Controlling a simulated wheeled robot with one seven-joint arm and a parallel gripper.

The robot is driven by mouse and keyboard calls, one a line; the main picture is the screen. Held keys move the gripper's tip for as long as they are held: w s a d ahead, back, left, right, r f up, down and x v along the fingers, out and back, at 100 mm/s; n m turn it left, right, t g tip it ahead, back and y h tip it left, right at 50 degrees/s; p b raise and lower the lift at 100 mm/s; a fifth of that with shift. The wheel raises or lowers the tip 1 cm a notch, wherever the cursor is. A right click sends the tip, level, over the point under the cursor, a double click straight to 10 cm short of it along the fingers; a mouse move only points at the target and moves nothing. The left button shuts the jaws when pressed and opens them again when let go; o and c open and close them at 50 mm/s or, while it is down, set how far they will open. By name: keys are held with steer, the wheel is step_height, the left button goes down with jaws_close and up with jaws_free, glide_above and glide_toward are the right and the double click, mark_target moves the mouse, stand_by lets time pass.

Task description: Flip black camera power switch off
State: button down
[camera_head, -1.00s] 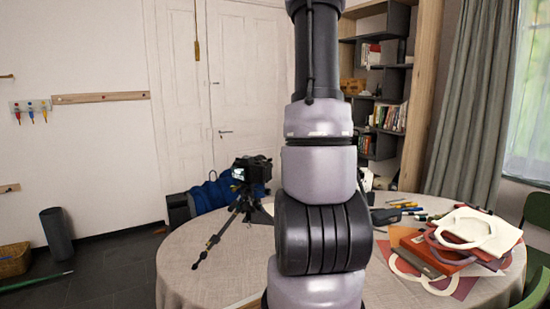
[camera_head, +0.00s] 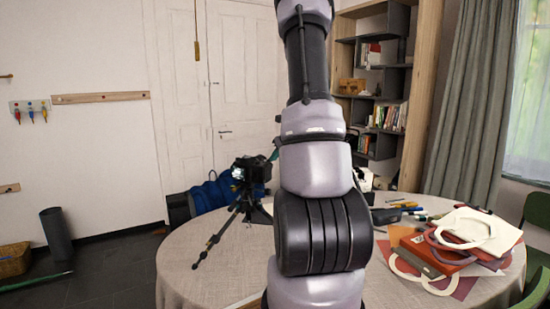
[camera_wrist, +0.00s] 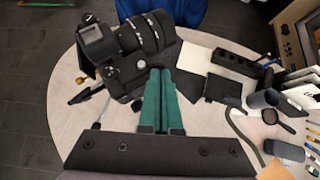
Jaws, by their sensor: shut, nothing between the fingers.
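The black camera (camera_head: 252,170) stands on a small black tripod (camera_head: 232,218) on the round table, left of my arm in the head view. In the wrist view the camera (camera_wrist: 125,42) lies at the upper middle, with its lens to the right and its dials at the upper left. My gripper (camera_wrist: 160,72) has green fingers, shut together and empty. In the wrist view their tips overlap the area just below the lens; I cannot tell whether they touch the camera. The power switch is too small to make out. In the head view my arm hides most of the gripper.
The round table (camera_head: 200,275) carries bags and papers (camera_head: 455,250) on the right. In the wrist view a black holder (camera_wrist: 236,65), a dark cup (camera_wrist: 262,100) and glasses (camera_wrist: 281,117) lie right of the camera. A blue bag (camera_head: 212,192) sits behind the table.

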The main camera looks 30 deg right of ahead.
steer(key=shift+w+d+n+y, duration=0.15)
steer(key=shift+d+n+y, duration=0.05)
steer(key=shift+n+y, duration=0.4)
steer(key=shift+w+d+n+y, duration=0.2)
steer(key=shift+n+y, duration=0.2)
steer(key=shift+n, duration=0.3)
steer(key=shift+w+d+n+g+y, duration=0.2)
steer(key=shift+w+n+g+y, duration=0.1)
steer(key=shift+n+y, duration=0.5)
steer(key=shift+w+d+n+g+y, duration=0.15)
steer(key=shift+w+n+g+y, duration=0.15)
steer(key=shift+n+y, duration=0.5)
steer(key=shift+a, duration=0.1)
steer(key=shift+s+a+h, duration=0.3)
steer(key=shift+s+a, duration=0.15)
steer(key=shift+a, duration=0.05)
